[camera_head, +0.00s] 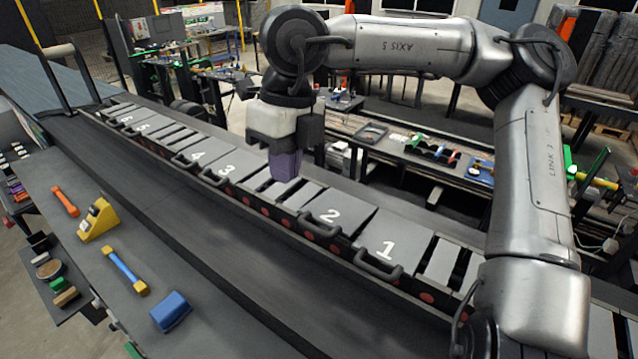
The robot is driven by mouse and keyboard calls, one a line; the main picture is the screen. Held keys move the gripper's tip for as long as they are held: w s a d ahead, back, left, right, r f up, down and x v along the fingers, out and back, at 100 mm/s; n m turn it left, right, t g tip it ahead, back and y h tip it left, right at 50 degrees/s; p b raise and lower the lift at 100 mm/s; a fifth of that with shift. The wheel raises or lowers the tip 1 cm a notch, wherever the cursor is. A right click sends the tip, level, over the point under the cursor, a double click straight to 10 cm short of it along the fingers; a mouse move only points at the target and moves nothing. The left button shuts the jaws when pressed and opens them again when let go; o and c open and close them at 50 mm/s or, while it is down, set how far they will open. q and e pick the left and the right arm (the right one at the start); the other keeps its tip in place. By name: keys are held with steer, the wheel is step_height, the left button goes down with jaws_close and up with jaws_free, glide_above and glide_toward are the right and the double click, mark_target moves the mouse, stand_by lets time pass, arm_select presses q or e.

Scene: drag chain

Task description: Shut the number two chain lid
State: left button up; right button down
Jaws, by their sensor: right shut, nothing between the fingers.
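The number two chain lid (343,203) is a dark grey plate with a white "2" and a black bar handle (319,223) along its near edge. It lies over the drag chain right of the middle, between the number three lid (238,165) and the number one lid (392,241). I cannot tell whether it is fully flat. My right gripper (285,166) hangs above the open slatted part of the chain, left of the number two lid. It is shut and empty, with purple fingers, and looks apart from the handle. My left gripper is not in view.
The chain (440,262) runs diagonally, with more numbered lids to the upper left. A near shelf (90,262) holds a yellow block (97,219), an orange tool (65,202), a blue-and-yellow tool (126,271) and a blue block (171,311). A workbench with parts stands behind.

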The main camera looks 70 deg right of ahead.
steer(key=h, duration=0.2)
glide_above(314, 226)
steer(key=shift+g, duration=0.5)
step_height(314, 226, down, 13)
steer(key=shift+r+p, duration=0.1)
steer(key=shift+p, duration=1.15)
steer(key=shift+f, duration=0.75)
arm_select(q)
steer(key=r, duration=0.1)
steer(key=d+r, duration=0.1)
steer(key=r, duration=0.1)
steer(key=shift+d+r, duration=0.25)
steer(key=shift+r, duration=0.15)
arm_select(e)
steer(key=shift+f, duration=0.1)
arm_select(q)
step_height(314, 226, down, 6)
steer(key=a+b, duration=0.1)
steer(key=b, duration=0.5)
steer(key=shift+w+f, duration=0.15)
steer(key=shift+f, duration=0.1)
arm_select(e)
steer(key=f, duration=0.1)
steer(key=a+f, duration=0.1)
steer(key=f, duration=0.1)
steer(key=shift+w+f, duration=0.1)
